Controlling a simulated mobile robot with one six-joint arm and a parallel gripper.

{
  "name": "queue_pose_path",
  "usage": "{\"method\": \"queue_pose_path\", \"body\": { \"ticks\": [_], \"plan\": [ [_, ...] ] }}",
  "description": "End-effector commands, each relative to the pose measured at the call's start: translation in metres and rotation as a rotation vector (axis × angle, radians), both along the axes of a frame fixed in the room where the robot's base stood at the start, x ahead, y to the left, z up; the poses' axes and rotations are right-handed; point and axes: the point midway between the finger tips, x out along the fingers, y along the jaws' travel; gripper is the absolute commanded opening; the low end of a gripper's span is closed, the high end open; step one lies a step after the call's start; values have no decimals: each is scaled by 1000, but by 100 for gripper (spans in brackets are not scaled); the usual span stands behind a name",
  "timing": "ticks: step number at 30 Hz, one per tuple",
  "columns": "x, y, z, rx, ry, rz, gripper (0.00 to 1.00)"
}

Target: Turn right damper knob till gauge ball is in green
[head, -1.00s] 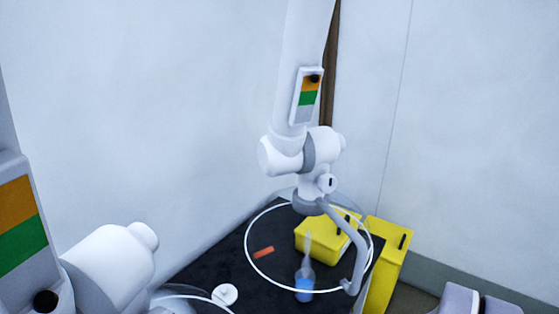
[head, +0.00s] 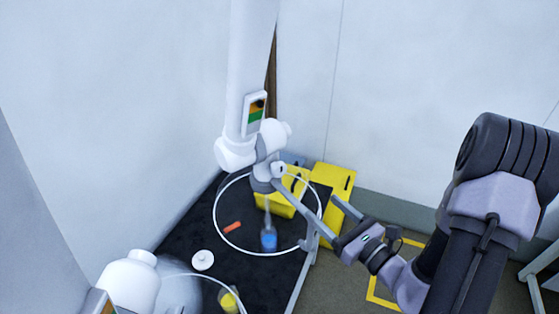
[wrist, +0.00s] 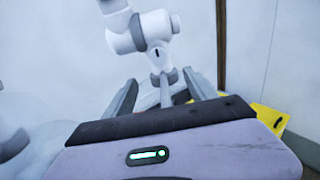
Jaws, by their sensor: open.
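The right extraction arm has a damper knob (head: 278,170), small and white with a dark mark, on its lower joint. In the wrist view the knob (wrist: 157,53) is ahead, just above the gap between my fingertips. The right gauge (head: 255,115) on the white tube has orange above green; its black ball (head: 258,104) is in the orange part. My gripper (head: 321,205) is open, to the right of and below the knob and apart from it. In the wrist view my gripper (wrist: 161,77) has nothing visible held between its fingers.
A clear round hood (head: 230,242) and its grey handle (head: 292,202) hang close to my fingers. A left white extraction arm (head: 130,285) is nearby.

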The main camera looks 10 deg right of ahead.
Motion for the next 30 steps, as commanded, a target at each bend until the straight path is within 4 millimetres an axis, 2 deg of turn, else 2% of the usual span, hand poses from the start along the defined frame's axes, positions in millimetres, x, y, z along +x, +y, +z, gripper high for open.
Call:
{"method": "queue_pose_path", "body": {
  "ticks": [1, 3, 7, 11, 15, 21, 25, 30],
  "plan": [
    [4, 2, -10, -7, -4, 6, 65],
    [11, 6, -14, -11, -6, 9, 65],
    [27, 16, -13, -6, -10, 11, 65],
    [66, 35, -1, -1, -5, 15, 65],
    [103, 52, 1, 1, -4, 15, 65],
    [141, 67, 0, 0, -4, 12, 65],
    [152, 72, -1, 0, -4, 11, 65],
    [156, 73, -2, 0, -3, 10, 65]
  ]
}}
